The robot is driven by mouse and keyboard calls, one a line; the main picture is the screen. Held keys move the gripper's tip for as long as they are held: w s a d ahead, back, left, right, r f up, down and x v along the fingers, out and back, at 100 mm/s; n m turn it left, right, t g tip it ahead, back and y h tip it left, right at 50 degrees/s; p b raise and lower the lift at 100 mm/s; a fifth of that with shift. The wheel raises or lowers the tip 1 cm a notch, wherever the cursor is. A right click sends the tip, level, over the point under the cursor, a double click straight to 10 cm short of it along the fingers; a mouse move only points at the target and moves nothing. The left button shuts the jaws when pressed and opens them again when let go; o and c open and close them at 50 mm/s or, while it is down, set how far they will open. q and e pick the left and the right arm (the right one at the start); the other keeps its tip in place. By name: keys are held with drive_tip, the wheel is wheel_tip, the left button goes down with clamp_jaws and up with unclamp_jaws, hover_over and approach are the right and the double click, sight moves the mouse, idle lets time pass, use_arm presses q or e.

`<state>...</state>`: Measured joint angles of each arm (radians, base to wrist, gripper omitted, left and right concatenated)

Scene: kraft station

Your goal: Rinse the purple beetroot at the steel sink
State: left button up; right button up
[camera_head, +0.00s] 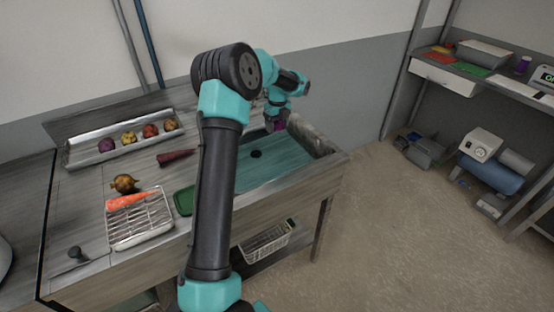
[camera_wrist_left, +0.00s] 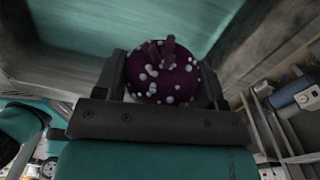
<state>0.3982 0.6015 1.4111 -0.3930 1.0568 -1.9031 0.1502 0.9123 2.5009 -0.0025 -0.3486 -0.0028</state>
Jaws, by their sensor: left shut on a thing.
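The purple beetroot (camera_wrist_left: 165,80) is between the two fingers of my left gripper (camera_wrist_left: 162,88) in the left wrist view. It is round and dark purple, with short stem stubs and many whitish spots on its skin. My left gripper is shut on it. Only a small purple patch of the beetroot (camera_head: 279,126) shows there. The basin looks teal, with a dark drain (camera_head: 256,154). My right gripper is not in view.
A metal tray (camera_head: 75,157) with several round vegetables stands at the back left. A dark red root (camera_head: 175,157), a brown onion (camera_head: 124,183) and a wire rack (camera_head: 140,232) with a carrot (camera_head: 129,200) are on the counter. A green board (camera_head: 183,201) is left of the basin.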

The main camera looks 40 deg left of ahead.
use_arm(q)
drive_tip(key=shift+r, duration=1.85)
